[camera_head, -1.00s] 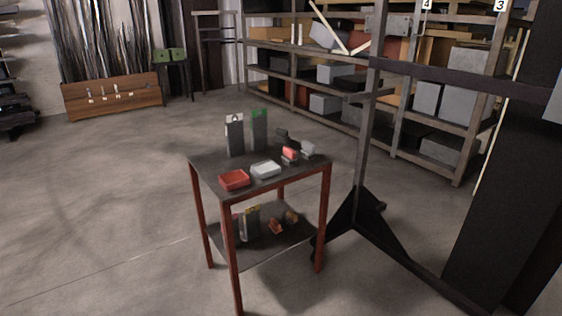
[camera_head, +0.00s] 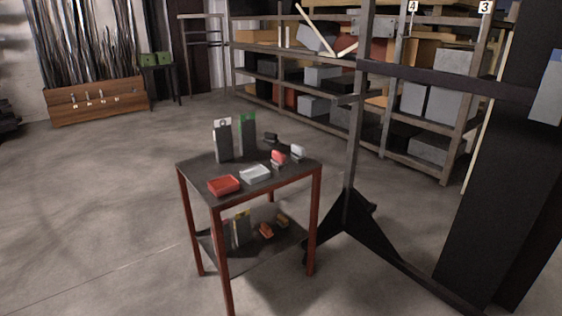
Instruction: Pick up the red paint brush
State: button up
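A small table (camera_head: 201,167) with a dark top and red legs stands in the middle of the view. On it near the back right edge is a small object with a red part (camera_head: 278,157); it may be the red paint brush, but it is too small to tell. A similar object with a whitish part (camera_head: 297,152) lies to its right. A red tray (camera_head: 223,186) and a light grey tray (camera_head: 255,174) sit at the table's front. My gripper is not in view.
Two upright boxes, one grey (camera_head: 223,142) and one with green (camera_head: 247,134), stand on the table. A lower shelf (camera_head: 245,254) holds small items. A dark metal stand (camera_head: 350,205) is close on the right. Open floor (camera_head: 95,190) lies left.

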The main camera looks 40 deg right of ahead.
aim_at(279, 162)
jog(key=i, duration=0.9)
